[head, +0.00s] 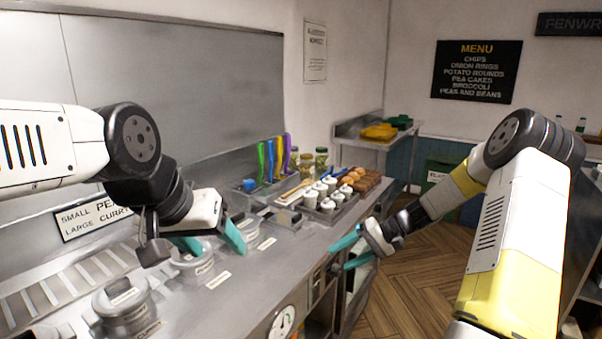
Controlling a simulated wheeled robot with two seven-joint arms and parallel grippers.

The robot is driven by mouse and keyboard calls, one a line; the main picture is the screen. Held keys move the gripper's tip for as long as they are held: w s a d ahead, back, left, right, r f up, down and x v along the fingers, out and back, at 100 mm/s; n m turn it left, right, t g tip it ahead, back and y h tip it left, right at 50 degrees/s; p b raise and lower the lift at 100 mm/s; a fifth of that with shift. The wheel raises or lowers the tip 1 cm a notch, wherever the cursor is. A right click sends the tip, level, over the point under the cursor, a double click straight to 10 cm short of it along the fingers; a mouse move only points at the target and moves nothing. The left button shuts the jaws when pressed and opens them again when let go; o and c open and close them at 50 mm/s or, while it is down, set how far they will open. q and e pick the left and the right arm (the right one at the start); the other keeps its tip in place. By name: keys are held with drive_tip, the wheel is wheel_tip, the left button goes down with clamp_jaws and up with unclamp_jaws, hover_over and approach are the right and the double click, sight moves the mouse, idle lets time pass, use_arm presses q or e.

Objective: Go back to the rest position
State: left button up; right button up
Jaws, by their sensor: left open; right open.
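My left gripper (212,245) has teal fingers that stand apart. It hangs over the steel counter (262,285), above the lidded round pots, and partly hides one pot (190,257). I see nothing between its fingers. My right gripper (348,252) also has teal fingers spread apart, with nothing between them. It is at the counter's front edge, to the right of the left gripper. I cannot tell whether it touches the edge.
Another lidded pot (125,305) stands at the front left. A tray (345,207) with white pots and brown items is further back, near several coloured upright handles (270,160). A side table (370,143) stands at the back. The wooden floor (420,280) is open at right.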

drive_tip(key=s+d+r+t+h, duration=0.1)
drive_tip(key=s+r+t+h, duration=0.4)
drive_tip(key=s+r, duration=1.7)
drive_tip(key=s+h, duration=0.3)
drive_tip(key=s, duration=0.1)
drive_tip(key=shift+s+d+r+n, duration=0.2)
drive_tip(key=shift+s+r+n, duration=0.1)
use_arm(q)
drive_tip(key=shift+c, duration=0.4)
